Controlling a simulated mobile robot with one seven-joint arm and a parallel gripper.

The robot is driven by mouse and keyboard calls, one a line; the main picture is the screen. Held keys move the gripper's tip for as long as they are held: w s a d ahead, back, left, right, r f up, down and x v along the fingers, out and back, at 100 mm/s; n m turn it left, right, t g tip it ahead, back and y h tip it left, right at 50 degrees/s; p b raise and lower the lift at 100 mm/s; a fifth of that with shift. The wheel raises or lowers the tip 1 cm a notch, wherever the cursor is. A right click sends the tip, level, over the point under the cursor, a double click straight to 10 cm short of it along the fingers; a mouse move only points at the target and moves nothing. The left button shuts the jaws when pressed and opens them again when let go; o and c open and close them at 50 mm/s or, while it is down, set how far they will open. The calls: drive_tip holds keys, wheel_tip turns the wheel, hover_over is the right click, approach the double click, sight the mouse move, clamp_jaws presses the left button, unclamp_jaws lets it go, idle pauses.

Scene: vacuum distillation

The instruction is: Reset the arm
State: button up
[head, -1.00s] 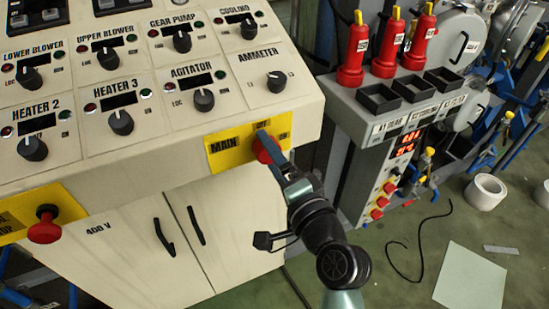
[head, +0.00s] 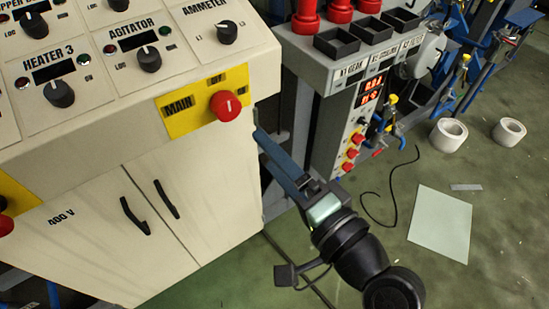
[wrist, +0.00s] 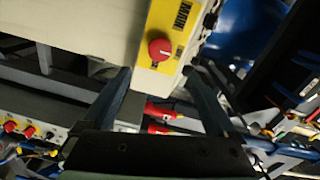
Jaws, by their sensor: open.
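My gripper (head: 262,140) is open and empty in the head view, with its long blue-grey fingers pointing up and left. It is apart from the red main switch knob (head: 225,106), below and right of it. The knob sits on a yellow plate marked MAIN (head: 180,112) on the cream control cabinet. In the wrist view my gripper (wrist: 160,75) shows two spread fingers with nothing held between them. The red knob (wrist: 161,50) lies beyond the fingertips there. My dark arm reaches up from the bottom right of the head view.
A grey panel box (head: 325,75) with black trays and red handles stands right of the cabinet. Cabinet door handles (head: 134,216) stick out at left. White rolls (head: 448,135), a pale sheet (head: 440,226) and a black cable (head: 389,195) lie on the green floor, which is mostly open at right.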

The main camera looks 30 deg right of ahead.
idle(0.4)
drive_tip(key=w+a+r+n+t+p, duration=0.1)
drive_tip(key=w+a+r+n+t, duration=0.2)
drive_tip(key=r, duration=0.7)
drive_tip(key=w+a+r+n+p, duration=0.1)
drive_tip(key=w+a+r+n, duration=0.35)
drive_tip(key=r, duration=0.55)
drive_tip(key=s+a+r+n+t, duration=0.2)
drive_tip(key=a+r, duration=0.1)
drive_tip(key=r, duration=0.4)
drive_tip(key=s+a+r+n+t+p, duration=0.1)
drive_tip(key=s+a+r+n+t, duration=0.1)
drive_tip(key=r, duration=0.6)
drive_tip(key=s+a+r+n+t+p, duration=0.1)
drive_tip(key=s+a+r+n+t, duration=0.1)
drive_tip(key=r, duration=0.6)
drive_tip(key=shift+s+a+r+n+t+h, duration=0.2)
drive_tip(key=shift+a+r+n+t+h, duration=0.15)
drive_tip(key=shift+a+n, duration=0.6)
drive_tip(key=shift+a+f, duration=0.1)
